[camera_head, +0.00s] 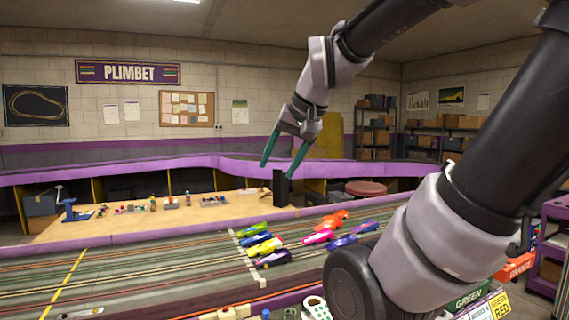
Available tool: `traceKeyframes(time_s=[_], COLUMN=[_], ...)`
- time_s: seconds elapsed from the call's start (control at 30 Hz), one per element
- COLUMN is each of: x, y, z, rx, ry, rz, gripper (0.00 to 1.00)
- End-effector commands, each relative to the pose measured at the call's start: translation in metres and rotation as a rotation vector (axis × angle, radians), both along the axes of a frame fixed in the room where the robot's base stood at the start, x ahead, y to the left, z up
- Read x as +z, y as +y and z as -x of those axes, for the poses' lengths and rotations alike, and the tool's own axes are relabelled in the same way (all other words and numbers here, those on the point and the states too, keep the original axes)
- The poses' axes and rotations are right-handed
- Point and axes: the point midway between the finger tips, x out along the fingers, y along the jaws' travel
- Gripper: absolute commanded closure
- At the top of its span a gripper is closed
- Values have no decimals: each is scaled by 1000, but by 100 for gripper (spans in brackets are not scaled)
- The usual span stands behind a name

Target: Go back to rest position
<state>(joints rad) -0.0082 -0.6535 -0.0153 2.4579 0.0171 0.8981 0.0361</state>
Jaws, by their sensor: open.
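My gripper (284,152) hangs at the end of my arm in the upper middle of the view. Its two green fingers are spread apart with nothing between them. It points down and a little left, in the air over the area behind the slot track (190,275). The fingertips look apart from the track and from the workbench. My arm crosses the right side of the view and hides part of the track and the room there.
Several colored slot cars (262,246) stand on the track near a white line. A dark upright block (282,188) stands by the track's far edge, below my gripper. A wooden workbench (120,222) with small items lies left.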

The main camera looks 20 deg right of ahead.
Motion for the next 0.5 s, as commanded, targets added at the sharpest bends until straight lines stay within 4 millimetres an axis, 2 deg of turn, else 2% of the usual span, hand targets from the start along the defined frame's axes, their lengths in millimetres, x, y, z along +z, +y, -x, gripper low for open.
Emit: traceKeyframes(time_s=[0.03,0.17,0.5], x=[2,2,2], y=[0,0,0], z=[10,24,26], rx=[12,31,36], ry=[-20,-41,-44], rz=[14,36,40], gripper=[37,37,37])
